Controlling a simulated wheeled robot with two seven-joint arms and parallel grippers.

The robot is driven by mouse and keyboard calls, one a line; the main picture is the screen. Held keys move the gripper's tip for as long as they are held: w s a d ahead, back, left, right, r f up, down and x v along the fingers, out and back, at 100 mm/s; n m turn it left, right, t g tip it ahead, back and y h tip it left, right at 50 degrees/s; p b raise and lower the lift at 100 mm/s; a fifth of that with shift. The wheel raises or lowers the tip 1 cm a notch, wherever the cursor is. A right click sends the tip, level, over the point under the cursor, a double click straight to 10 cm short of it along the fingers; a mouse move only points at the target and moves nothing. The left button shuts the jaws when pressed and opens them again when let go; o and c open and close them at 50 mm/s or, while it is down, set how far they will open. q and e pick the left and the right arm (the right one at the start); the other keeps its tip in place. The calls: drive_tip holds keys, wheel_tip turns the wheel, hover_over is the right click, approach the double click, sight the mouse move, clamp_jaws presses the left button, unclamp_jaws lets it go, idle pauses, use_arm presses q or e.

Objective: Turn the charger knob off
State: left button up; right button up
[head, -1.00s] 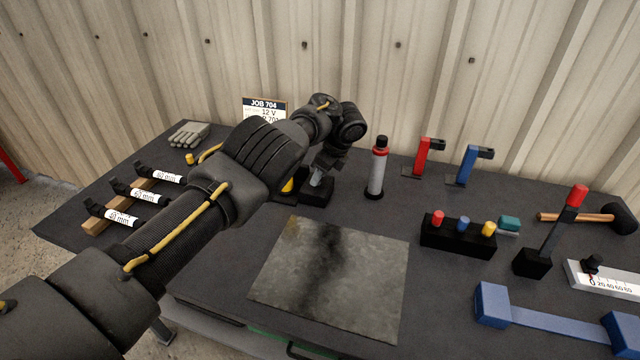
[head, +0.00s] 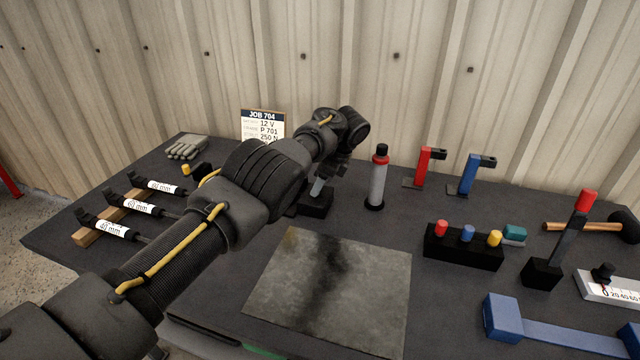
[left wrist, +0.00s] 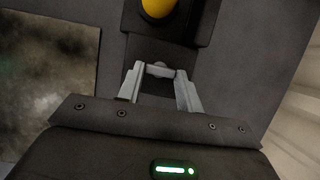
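My left gripper (head: 318,188) points down over a low black block (head: 316,204) behind the grey mat. My forearm and wrist cover much of that spot, and no charger label is readable. In the left wrist view, the two grey fingers (left wrist: 160,72) stand apart, with a small grey piece (left wrist: 160,69) between their tips. Whether they grip it, I cannot tell. Just beyond is a dark box with a yellow round part (left wrist: 157,7), cut by the frame's top edge. My right gripper is out of view.
A grey-red cylinder (head: 377,178), red (head: 422,168) and blue (head: 470,174) brackets stand to the right. A button block (head: 463,246) and lever (head: 560,240) are further right. Labelled tools (head: 130,208) lie left; a job card (head: 263,125) stands behind. The grey mat (head: 335,290) is clear.

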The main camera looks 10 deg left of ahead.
use_arm(q)
drive_tip(key=o, duration=0.4)
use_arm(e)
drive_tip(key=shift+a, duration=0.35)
use_arm(q)
drive_tip(key=shift+d+r, duration=0.1)
drive_tip(key=shift+r, duration=0.1)
drive_tip(key=p+v, duration=0.5)
drive_tip(key=v, duration=0.5)
drive_tip(key=shift+r, duration=0.2)
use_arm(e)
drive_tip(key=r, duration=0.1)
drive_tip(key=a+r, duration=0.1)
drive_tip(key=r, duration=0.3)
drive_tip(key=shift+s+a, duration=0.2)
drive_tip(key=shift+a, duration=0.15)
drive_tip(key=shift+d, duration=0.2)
